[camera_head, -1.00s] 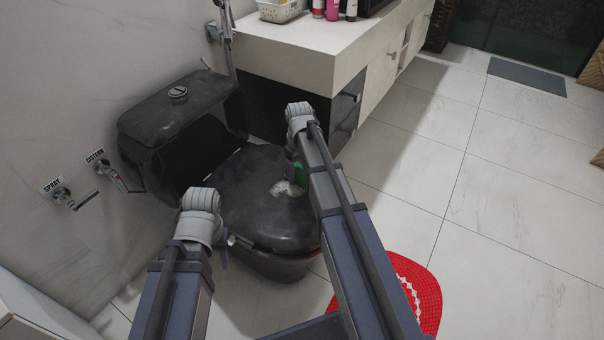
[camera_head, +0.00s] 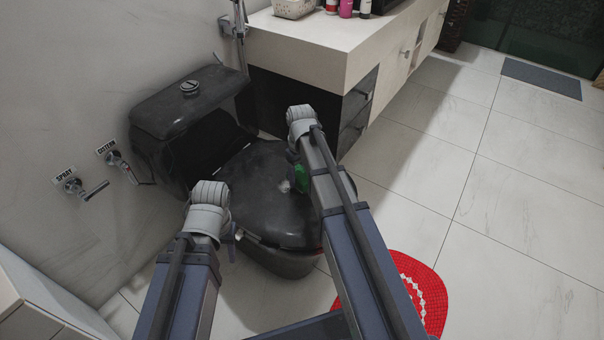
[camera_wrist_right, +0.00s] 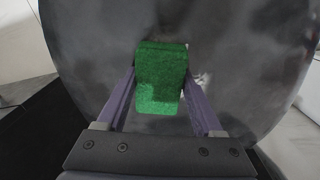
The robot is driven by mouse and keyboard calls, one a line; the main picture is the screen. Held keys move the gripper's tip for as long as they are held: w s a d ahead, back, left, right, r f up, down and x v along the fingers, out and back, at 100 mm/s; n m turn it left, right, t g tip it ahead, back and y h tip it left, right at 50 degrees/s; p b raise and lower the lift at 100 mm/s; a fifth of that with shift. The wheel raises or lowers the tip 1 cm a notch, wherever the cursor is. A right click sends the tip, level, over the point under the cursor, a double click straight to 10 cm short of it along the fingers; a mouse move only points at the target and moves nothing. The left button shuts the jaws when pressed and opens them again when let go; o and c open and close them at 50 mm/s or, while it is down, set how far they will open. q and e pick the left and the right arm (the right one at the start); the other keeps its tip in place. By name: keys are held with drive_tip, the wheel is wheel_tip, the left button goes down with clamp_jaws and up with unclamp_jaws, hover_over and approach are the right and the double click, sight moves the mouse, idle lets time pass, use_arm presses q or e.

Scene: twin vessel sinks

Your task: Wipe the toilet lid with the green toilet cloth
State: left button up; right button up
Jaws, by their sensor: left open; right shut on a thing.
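The black toilet lid (camera_head: 262,205) is closed on the toilet in the head view, and its dark surface fills much of the right wrist view (camera_wrist_right: 85,60). The green cloth (camera_wrist_right: 160,78) is a thick block between the fingers of my right gripper (camera_wrist_right: 162,98), which is shut on it. In the head view a bit of the cloth (camera_head: 302,179) shows beside my right arm, over the lid's right side. Whether it touches the lid is unclear. A whitish smudge (camera_wrist_right: 202,80) shows beside the cloth. My left gripper (camera_head: 231,246) is open, near the lid's front left, mostly hidden by its arm.
The black cistern (camera_head: 188,100) stands behind the lid against the wall. A pale vanity counter (camera_head: 320,38) with dark drawers is close behind on the right. Wall taps (camera_head: 75,186) stick out at left. A red mat (camera_head: 420,290) lies right; floor beyond is clear.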

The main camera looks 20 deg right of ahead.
sight(284, 194)
drive_tip(key=shift+s+a, duration=1.1)
drive_tip(key=shift+a, duration=0.25)
drive_tip(key=shift+s+a, duration=1.05)
drive_tip(key=shift+a, duration=0.3)
drive_tip(key=shift+w+a, duration=0.1)
drive_tip(key=shift+w+a, duration=0.45)
drive_tip(key=shift+w, duration=0.1)
drive_tip(key=shift+w, duration=0.1)
drive_tip(key=shift+w+d, duration=0.55)
drive_tip(key=shift+d, duration=0.2)
drive_tip(key=shift+w+d, duration=0.55)
drive_tip(key=shift+d, duration=0.2)
drive_tip(key=shift+w+d, duration=0.5)
drive_tip(key=shift+d, duration=0.2)
drive_tip(key=shift+w+d, duration=0.5)
drive_tip(key=shift+d, duration=0.15)
